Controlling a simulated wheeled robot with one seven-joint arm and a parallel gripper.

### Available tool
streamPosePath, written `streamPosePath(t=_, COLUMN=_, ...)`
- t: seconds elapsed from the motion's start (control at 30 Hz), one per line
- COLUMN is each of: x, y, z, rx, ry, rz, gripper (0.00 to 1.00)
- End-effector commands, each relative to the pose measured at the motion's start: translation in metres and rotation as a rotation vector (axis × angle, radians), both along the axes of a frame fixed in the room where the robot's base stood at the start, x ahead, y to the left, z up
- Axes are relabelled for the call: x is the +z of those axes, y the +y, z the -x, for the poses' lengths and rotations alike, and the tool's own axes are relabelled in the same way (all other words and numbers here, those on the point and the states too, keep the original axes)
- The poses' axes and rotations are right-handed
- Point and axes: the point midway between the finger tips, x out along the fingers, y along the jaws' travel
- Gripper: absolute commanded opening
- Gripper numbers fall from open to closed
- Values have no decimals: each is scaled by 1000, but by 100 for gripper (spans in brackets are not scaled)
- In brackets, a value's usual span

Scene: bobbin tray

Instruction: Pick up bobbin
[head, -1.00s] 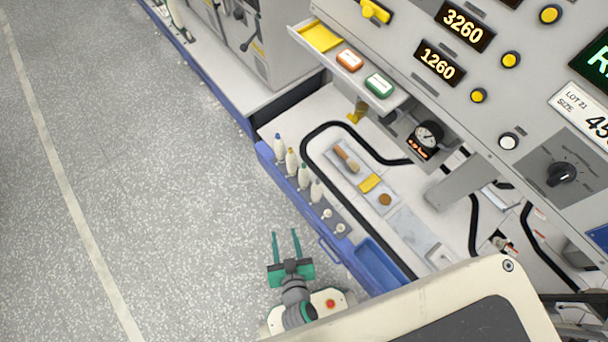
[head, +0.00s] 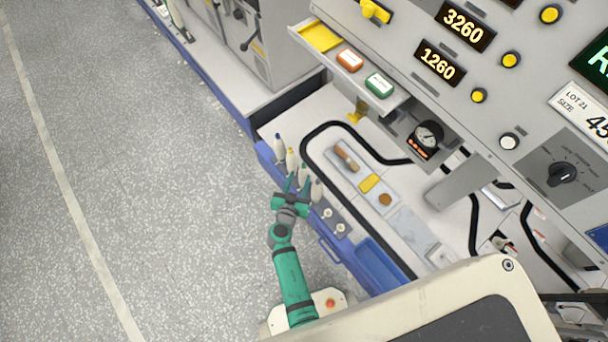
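Several white bobbins stand in a row on the blue-edged tray. One has a blue tip (head: 279,147), one a yellow tip (head: 291,159), one a green tip (head: 303,172), and one at the right end is plain pale (head: 317,190). My gripper (head: 298,180) is at the row, with its green fingers spread apart near the green-tipped bobbin, whose lower part they partly hide. I cannot tell whether the fingers are around that bobbin or only in front of it.
Two empty-looking pegs (head: 328,214) stand right of the row. A blue bin (head: 384,268) is further right. Behind lies a grey tray (head: 352,172) with a brown-handled tool and a yellow block. The machine's front panel (head: 480,105) overhangs at the back. Open floor is at left.

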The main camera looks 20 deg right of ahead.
Motion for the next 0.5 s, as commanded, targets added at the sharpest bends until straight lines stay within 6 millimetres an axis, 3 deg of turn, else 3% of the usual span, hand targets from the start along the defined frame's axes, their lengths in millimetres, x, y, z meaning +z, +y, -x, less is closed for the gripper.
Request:
streamPosePath(t=0.1, x=-6, y=-9, z=-14, rx=0, ry=0, rz=1, gripper=39)
streamPosePath(t=0.5, x=-20, y=-28, z=-42, rx=-1, ry=0, rz=0, gripper=39)
